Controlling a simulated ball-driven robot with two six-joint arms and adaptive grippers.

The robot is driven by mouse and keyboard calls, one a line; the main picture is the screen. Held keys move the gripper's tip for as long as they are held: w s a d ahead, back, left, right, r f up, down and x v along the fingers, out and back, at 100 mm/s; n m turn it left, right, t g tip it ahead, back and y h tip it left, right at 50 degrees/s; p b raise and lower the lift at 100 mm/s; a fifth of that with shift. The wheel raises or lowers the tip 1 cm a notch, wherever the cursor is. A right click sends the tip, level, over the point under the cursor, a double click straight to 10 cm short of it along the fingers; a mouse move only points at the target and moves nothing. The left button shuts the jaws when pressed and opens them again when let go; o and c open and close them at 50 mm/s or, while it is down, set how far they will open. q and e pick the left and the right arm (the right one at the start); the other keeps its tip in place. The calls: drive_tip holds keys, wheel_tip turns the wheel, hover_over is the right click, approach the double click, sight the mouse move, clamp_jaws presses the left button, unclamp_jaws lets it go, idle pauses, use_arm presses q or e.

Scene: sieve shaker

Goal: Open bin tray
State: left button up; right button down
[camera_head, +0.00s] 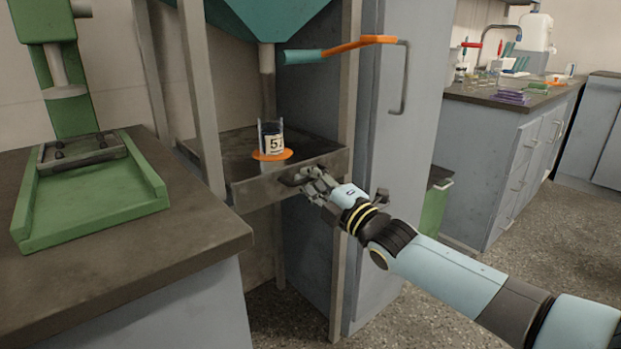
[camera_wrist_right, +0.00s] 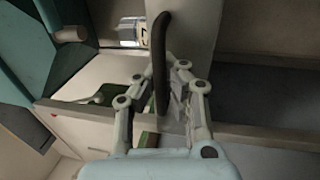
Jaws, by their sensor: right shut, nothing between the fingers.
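A dark metal tray (camera_head: 222,145) sits under the teal hopper (camera_head: 265,20), between the legs of its stand. It looks pushed in, with its front face (camera_head: 255,192) toward me. A clear container with a "5" label (camera_head: 271,140) stands on an orange disc (camera_head: 270,155) on the tray. My right gripper (camera_head: 311,181) is at the right end of the tray's front face. Its fingers are shut and hold nothing. In the right wrist view, a dark curved bar (camera_wrist_right: 160,60) shows close to the fingers; I cannot tell whether they touch it. My left gripper is out of view.
An orange lever with a teal grip (camera_head: 345,47) sticks out above the tray. A tall grey cabinet (camera_head: 400,130) stands right of the stand. A dark bench (camera_head: 110,235) with a green machine base (camera_head: 90,190) is at the left. Floor is clear at lower right.

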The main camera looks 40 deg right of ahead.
use_arm(q)
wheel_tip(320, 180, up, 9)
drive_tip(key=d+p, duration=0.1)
drive_tip(key=p, duration=0.9)
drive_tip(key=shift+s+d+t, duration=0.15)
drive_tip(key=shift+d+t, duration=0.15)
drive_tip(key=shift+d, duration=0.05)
use_arm(e)
drive_tip(key=r+v, duration=0.3)
drive_tip(key=v, duration=1.3)
drive_tip(key=shift+s, duration=0.25)
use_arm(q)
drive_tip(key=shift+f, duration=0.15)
use_arm(e)
drive_tip(key=shift+d, duration=0.1)
drive_tip(key=c, duration=2.1)
unclamp_jaws()
drive_tip(key=o, duration=0.7)
